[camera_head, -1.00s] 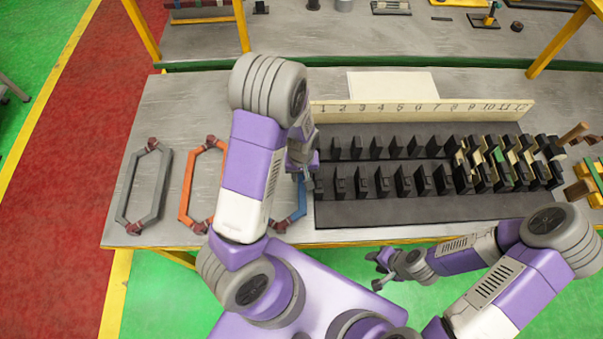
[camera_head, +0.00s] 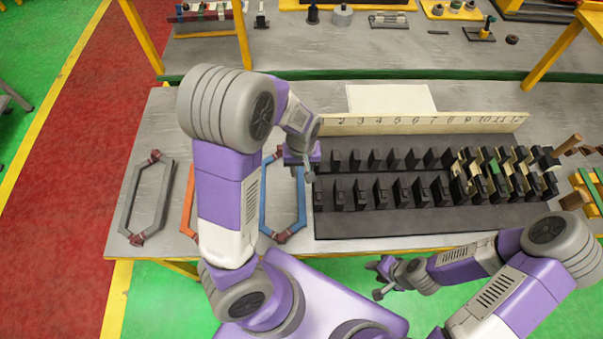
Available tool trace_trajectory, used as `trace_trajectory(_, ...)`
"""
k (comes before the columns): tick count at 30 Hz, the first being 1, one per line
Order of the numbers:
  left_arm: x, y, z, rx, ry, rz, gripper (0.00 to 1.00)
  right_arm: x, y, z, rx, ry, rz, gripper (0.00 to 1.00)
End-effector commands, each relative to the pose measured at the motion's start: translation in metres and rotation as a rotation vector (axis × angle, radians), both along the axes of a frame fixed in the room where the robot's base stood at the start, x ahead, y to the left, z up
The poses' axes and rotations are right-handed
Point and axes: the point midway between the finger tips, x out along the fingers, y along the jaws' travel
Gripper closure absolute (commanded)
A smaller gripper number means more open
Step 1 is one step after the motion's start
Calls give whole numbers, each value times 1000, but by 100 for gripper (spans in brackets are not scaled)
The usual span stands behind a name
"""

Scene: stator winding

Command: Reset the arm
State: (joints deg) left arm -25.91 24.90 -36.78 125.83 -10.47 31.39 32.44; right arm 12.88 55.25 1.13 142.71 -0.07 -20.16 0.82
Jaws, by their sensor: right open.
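My left arm reaches in from the lower left over the workbench. Its gripper (camera_head: 308,175) points down at the left end of the black slotted fixture (camera_head: 420,222), close to the blue hexagonal coil (camera_head: 301,200). Its fingers are small and seen from above, so I cannot tell their opening. My right gripper (camera_head: 376,280) is open and empty in front of the bench's front edge, over the green floor, with its arm folded at the lower right.
A grey coil (camera_head: 168,195) and a mostly hidden orange coil (camera_head: 187,200) lie left of my left arm. A numbered board (camera_head: 420,122) stands behind the fixture. Wooden-handled tools (camera_head: 567,145) lie at the right. Yellow posts (camera_head: 141,38) rise behind.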

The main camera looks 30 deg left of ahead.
Motion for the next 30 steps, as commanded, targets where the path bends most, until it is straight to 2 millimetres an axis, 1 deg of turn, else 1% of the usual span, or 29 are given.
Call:
trace_trajectory(1,0,0,4,0,-1,1,63,0,0,1,0,0,0,57)
trace_trajectory(4,0,0,7,1,-1,2,63,0,0,1,0,0,0,57)
trace_trajectory(20,0,0,7,0,0,1,63,0,0,2,0,0,0,57)
trace_trajectory(23,0,0,16,0,0,1,63,0,0,10,0,0,0,57)
trace_trajectory(30,0,0,62,0,0,1,63,0,0,57,0,0,0,57)
